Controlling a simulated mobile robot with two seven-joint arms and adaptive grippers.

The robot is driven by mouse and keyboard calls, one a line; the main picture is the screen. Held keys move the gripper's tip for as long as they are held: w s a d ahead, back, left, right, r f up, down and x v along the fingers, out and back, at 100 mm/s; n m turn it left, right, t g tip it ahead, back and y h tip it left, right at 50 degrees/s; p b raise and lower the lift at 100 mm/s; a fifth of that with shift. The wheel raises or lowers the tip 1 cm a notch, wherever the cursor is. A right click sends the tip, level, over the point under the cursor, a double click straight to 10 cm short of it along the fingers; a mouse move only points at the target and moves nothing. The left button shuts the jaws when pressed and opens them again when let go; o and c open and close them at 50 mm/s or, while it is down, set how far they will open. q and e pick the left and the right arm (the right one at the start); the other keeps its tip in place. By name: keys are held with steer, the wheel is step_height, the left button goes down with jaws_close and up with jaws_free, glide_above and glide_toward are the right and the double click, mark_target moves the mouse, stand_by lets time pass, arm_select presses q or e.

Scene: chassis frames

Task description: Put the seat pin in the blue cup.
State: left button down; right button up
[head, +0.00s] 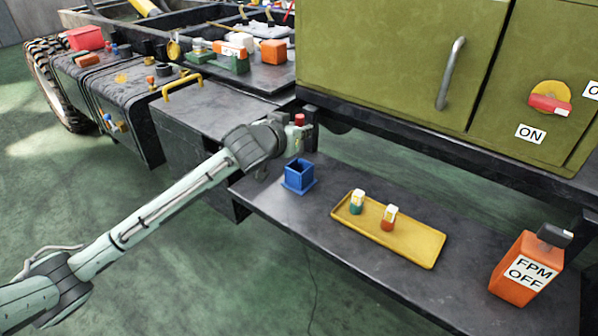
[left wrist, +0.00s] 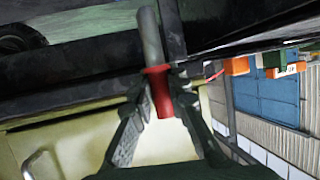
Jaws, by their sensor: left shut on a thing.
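The blue cup (head: 298,177), square with an open top, stands on the dark lower shelf. My left gripper (head: 299,136) is above the cup and a little behind it in the picture, apart from it. It is shut on the seat pin, whose red end (head: 299,119) shows just above the fingers in the head view. In the left wrist view, the seat pin (left wrist: 159,92) has a red grip between the fingers of my left gripper (left wrist: 158,84) and a grey rod running up out of them. My right gripper is in neither view.
A yellow tray (head: 414,247) with two small white-topped pieces lies right of the cup. An orange box (head: 520,268) marked FPM OFF stands farther right. The green cabinet (head: 390,60) overhangs the shelf (head: 260,195). A yellow handle (head: 183,86) rises at the left.

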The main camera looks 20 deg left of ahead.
mark_target(299, 157)
arm_select(q)
step_height(299, 157, down, 4)
steer(key=shift+f, duration=0.2)
step_height(299, 157, down, 2)
steer(key=shift+f+b, duration=0.25)
steer(key=shift+b, duration=0.2)
steer(key=shift+f, duration=0.5)
steer(key=c, duration=1.5)
jaws_free()
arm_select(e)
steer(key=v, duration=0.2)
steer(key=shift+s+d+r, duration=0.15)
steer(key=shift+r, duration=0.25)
